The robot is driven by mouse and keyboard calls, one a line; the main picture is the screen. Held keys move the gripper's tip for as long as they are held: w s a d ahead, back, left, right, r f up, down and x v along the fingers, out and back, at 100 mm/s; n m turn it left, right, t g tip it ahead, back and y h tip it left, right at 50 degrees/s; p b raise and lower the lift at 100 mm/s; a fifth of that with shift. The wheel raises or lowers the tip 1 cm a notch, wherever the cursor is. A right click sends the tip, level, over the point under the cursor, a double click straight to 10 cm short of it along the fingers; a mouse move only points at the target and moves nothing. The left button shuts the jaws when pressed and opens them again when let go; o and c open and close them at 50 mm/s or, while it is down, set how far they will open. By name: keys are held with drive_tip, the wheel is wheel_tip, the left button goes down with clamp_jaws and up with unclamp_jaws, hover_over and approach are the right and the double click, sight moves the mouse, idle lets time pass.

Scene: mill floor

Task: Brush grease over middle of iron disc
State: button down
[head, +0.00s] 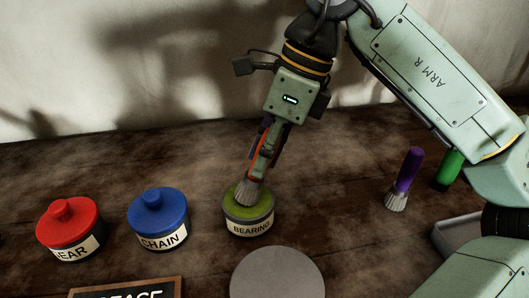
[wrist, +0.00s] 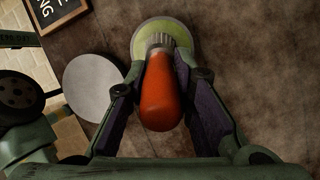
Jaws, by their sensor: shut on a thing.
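My gripper (head: 266,151) is shut on the orange-red handle of a brush (wrist: 160,95). The brush points down, and its grey bristles (head: 249,189) are at the green-yellow grease in the open tin labelled BEARING (head: 249,227). I cannot tell how deep the bristles reach. The same tin shows at the top of the wrist view (wrist: 184,36). The iron disc (head: 278,276) is a plain grey round plate lying on the table in front of the tin. It also shows in the wrist view (wrist: 94,87), and its middle looks bare.
A red-lidded tin (head: 68,223), its label partly readable as EAR, and a blue-lidded CHAIN tin (head: 158,214) stand to the left. A purple-handled brush (head: 405,177) and a green-handled one (head: 449,170) stand right, near a grey tray (head: 452,236). A chalkboard sign (head: 126,289) is at the front.

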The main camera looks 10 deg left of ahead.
sight(265, 133)
idle(0.5)
drive_tip(key=shift+r+p, duration=2.8)
drive_tip(key=shift+r, duration=0.7)
drive_tip(key=shift+f+b, duration=0.65)
drive_tip(key=shift+b, duration=0.05)
